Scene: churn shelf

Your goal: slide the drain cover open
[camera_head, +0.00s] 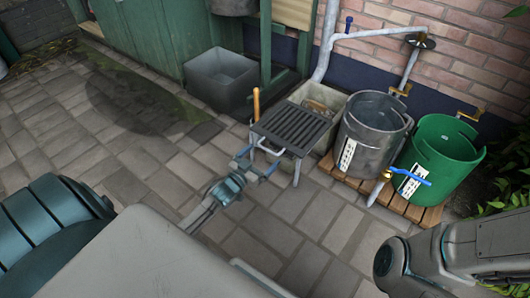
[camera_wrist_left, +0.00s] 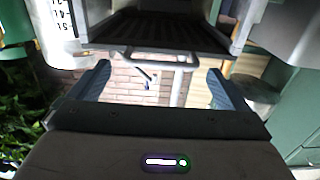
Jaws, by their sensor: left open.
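The drain cover is a dark slatted grate (camera_head: 290,127) on top of a pale stone drain box, beside the metal bucket. A pale bar handle (camera_head: 268,150) sticks out from its front edge. In the left wrist view, which is upside down, the cover's dark underside (camera_wrist_left: 165,32) is at the top, with the handle (camera_wrist_left: 160,57) below it. My left gripper (camera_head: 256,162) is open and empty in front of the handle. Its fingers (camera_wrist_left: 157,82) are spread wide, one towards each side of the bar, not closed on it. My right gripper is out of view.
A grey metal bucket (camera_head: 376,130) and a green bucket (camera_head: 440,152) with taps stand on a wooden slat base (camera_head: 345,179) to the right. A wooden handle (camera_head: 256,104) stands by the cover's left side. A grey tub (camera_head: 222,78) is behind. Paving in front is clear.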

